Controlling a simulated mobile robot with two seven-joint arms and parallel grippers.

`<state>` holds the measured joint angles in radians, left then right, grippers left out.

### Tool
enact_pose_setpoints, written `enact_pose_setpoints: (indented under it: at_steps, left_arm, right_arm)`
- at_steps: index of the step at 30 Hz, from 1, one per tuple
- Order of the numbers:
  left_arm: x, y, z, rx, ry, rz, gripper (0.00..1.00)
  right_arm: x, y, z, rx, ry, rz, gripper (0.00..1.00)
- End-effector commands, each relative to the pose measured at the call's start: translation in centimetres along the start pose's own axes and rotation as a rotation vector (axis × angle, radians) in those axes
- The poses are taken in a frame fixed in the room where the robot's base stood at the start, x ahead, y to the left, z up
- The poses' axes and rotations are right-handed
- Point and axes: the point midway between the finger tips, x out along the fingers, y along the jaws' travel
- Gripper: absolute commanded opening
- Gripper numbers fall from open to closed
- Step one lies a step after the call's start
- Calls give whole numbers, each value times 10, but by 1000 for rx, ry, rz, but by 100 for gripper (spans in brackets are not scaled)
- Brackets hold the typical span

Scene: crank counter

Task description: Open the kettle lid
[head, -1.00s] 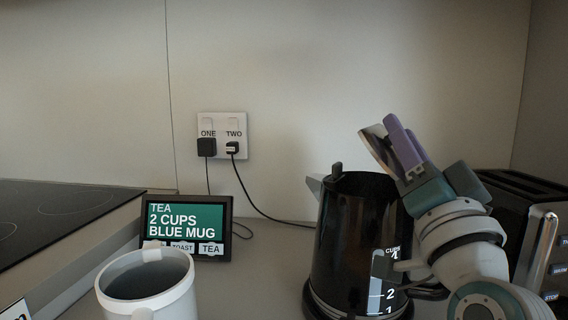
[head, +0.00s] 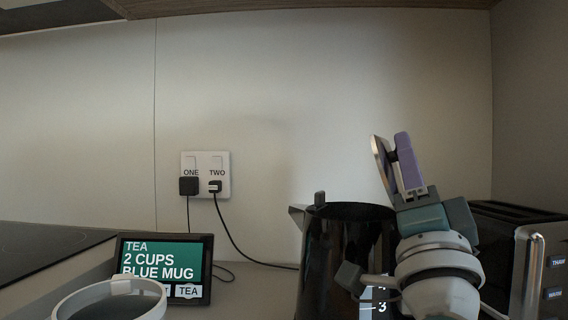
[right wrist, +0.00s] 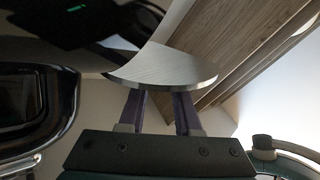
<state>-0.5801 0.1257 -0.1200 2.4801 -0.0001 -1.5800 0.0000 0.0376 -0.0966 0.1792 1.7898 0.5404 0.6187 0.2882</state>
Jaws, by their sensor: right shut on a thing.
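The black kettle (head: 335,245) stands on the counter with its round top uncovered, as far as the head view shows. Its spout points left. The thin silvery lid (head: 379,160) stands nearly upright above the kettle's right rim. My right gripper (head: 399,155), with purple fingers, is shut on the lid. In the right wrist view the brushed-metal lid (right wrist: 170,72) shows at the ends of both fingers (right wrist: 160,105). I cannot tell whether the lid's lower edge touches the kettle. My gripper's wrist hides the kettle's right side. My left gripper is out of view.
A toaster (head: 525,255) stands close to the right of my wrist. Two plugs (head: 188,185) sit in the wall socket, with cables hanging down. A dark hob (head: 40,250) is at left.

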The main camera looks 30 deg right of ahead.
Motion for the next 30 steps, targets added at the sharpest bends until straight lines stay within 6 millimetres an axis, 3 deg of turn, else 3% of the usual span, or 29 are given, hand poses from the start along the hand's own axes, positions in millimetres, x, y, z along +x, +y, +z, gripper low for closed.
enact_pose_setpoints:
  at_steps: [7, 8, 11, 20, 30]
  left_arm:
    - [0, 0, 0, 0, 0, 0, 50]
    - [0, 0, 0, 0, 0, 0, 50]
    - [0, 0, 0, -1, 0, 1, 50]
    - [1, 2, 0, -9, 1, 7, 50]
    - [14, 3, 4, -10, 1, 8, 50]
  right_arm:
    - [0, -1, 0, 1, 1, -1, 0]
    - [0, -1, 0, 0, 0, -1, 36]
    - [0, 0, 0, 0, 0, -1, 45]
    - [-5, 0, 1, -1, -2, 1, 45]
    - [-68, 2, 1, -1, -3, 3, 45]
